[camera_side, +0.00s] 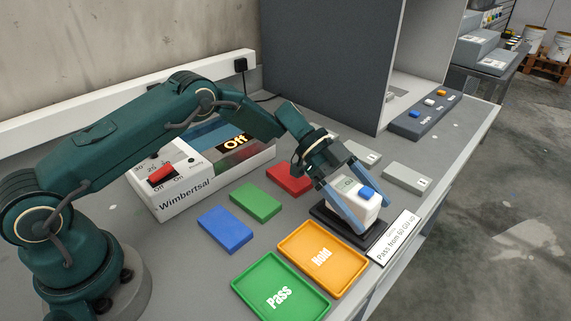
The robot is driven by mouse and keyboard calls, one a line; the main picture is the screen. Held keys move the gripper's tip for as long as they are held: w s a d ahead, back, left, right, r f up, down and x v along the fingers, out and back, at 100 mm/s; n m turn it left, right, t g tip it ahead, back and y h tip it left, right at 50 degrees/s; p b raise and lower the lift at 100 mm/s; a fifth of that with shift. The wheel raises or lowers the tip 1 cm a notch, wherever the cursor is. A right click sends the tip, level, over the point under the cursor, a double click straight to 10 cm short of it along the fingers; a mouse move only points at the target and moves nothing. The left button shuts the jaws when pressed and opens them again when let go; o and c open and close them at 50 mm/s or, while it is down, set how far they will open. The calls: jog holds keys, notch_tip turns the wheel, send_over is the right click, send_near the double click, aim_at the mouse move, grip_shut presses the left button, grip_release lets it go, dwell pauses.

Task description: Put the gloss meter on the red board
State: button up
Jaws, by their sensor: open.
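The gloss meter (344,198) is a white block with a small greenish display and a blue button on top. It sits on a black base (320,209) near the table's front edge. My gripper (375,217) is open, with its blue-grey fingers reaching down on either side of the gloss meter. I cannot tell whether they touch it. The red board (287,180) lies flat on the table to the left of and behind the gloss meter, partly hidden by my gripper. Its visible part is bare.
A green board (255,201) and a blue board (227,229) lie in line with the red one. An orange Hold tray (343,285) and a green Pass tray (257,302) are in front. A "Wimbertsal" box (190,203) and grey cabinet (335,60) stand behind.

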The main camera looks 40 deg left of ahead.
jog(key=shift+d, duration=0.1)
grip_shut()
dwell(0.3)
